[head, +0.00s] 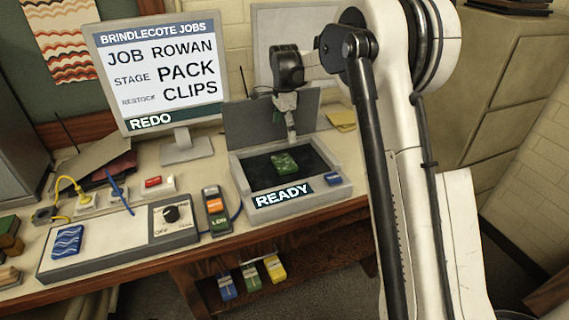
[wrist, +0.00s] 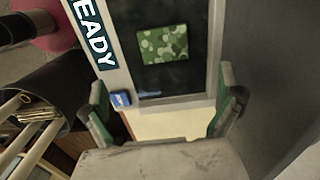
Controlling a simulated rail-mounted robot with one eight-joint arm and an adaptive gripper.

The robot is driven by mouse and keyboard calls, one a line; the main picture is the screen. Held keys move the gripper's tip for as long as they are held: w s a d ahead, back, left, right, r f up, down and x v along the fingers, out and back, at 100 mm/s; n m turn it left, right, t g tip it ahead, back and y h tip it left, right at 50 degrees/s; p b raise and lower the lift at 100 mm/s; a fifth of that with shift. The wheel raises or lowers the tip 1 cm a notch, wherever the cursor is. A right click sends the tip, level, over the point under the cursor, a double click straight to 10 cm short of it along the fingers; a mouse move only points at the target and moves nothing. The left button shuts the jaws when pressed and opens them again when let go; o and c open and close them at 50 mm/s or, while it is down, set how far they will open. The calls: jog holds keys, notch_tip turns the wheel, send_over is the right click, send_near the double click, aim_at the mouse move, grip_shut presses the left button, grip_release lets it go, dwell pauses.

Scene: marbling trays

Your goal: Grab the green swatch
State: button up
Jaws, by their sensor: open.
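The green swatch (head: 285,163) has a pale blotchy pattern. It lies flat on the dark bed of a grey box (head: 240,178) with a raised lid and a READY display. In the wrist view the swatch (wrist: 162,43) lies beyond the fingertips, near the upper middle. My gripper (head: 291,136) is above the box, over the swatch in the head view. In the wrist view my gripper (wrist: 165,100) has its two green-padded fingers wide apart with nothing between them. The swatch is apart from the fingers.
The raised lid (head: 255,122) stands behind the bed. A monitor (head: 160,75) reads JOB ROWAN, STAGE PACK, RESTOCK CLIPS, REDO. A blue wavy swatch (head: 67,242) lies on a grey device with a knob (head: 171,214). A handheld unit (head: 215,210) stands left of the box.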

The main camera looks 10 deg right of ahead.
send_over(284, 162)
jog(key=f, duration=0.8)
jog(key=shift+s+f+p, duration=0.1)
jog(key=shift+s+p, duration=0.15)
jog(key=shift+p, duration=0.15)
jog(key=f, duration=0.2)
jog(key=f+p, duration=0.1)
jog(key=f, duration=0.1)
jog(key=shift+w+d, duration=0.1)
jog(key=shift+w, duration=0.3)
jog(key=shift+f, duration=0.65)
jog(key=shift+c, duration=0.4)
jog(key=c, duration=1.2)
jog(key=shift+r, duration=0.1)
